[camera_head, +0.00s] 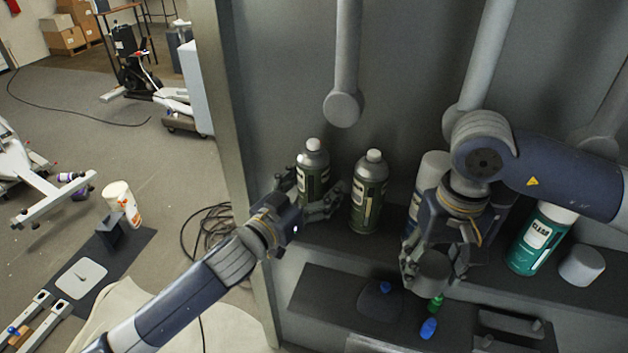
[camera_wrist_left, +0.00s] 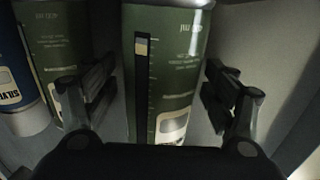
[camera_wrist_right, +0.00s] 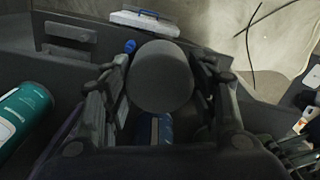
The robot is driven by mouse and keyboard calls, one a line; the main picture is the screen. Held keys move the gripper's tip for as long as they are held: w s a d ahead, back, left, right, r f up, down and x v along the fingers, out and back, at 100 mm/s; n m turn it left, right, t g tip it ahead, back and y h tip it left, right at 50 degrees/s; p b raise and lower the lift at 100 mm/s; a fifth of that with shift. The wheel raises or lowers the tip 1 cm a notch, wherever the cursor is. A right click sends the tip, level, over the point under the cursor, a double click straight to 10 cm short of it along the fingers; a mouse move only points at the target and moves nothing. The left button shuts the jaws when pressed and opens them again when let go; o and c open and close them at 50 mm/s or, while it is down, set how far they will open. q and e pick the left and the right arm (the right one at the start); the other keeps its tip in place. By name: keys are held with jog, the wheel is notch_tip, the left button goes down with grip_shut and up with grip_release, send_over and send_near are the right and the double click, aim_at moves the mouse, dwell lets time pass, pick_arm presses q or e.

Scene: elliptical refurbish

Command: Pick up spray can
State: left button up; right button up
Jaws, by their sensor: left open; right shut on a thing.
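A dark green spray can (camera_head: 312,178) with a pale cap stands upright on the shelf in the head view. My left gripper (camera_head: 316,205) is open, with its fingers on either side of this can. In the left wrist view the can (camera_wrist_left: 168,75) stands between the fingertips (camera_wrist_left: 165,95), with a gap visible at the right finger. A second green spray can (camera_head: 369,192) stands just to its right. My right gripper (camera_head: 434,268) is shut on a grey cylinder (camera_wrist_right: 161,78), which also shows in the head view (camera_head: 433,266).
A can with a blue label (camera_head: 412,212) is partly hidden behind my right gripper. A teal can (camera_head: 540,240) and a pale grey cylinder (camera_head: 582,266) are at the right. Small blue (camera_head: 428,328) and green (camera_head: 436,302) items sit on the lower ledge.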

pick_arm(q)
jog(key=shift+a, duration=0.1)
jog(key=shift+c, duration=1.1)
jog(key=c, duration=1.1)
jog(key=shift+r, duration=0.15)
jog(key=shift+r, duration=0.65)
pick_arm(e)
jog(key=shift+f, duration=0.25)
pick_arm(q)
jog(key=shift+s+r+b, duration=0.25)
jog(key=shift+r+b, duration=0.35)
jog(key=shift+r, duration=0.35)
pick_arm(e)
jog(key=shift+f, duration=0.4)
notch_tip(320, 180, down, 3)
jog(key=b, duration=0.2)
jog(key=shift+r+b, duration=0.2)
jog(key=shift+b, duration=0.15)
pick_arm(q)
send_near(313, 173)
jog(key=shift+s+d+f, duration=0.15)
jog(key=shift+s+d, duration=0.1)
jog(key=shift+s, duration=0.4)
jog(key=shift+s+d+f, duration=0.15)
jog(key=shift+s+d, duration=0.15)
jog(key=shift+s, duration=0.3)
jog(key=shift+s+d+f, duration=0.15)
jog(key=shift+s+d, duration=0.1)
jog(key=shift+s, duration=0.4)
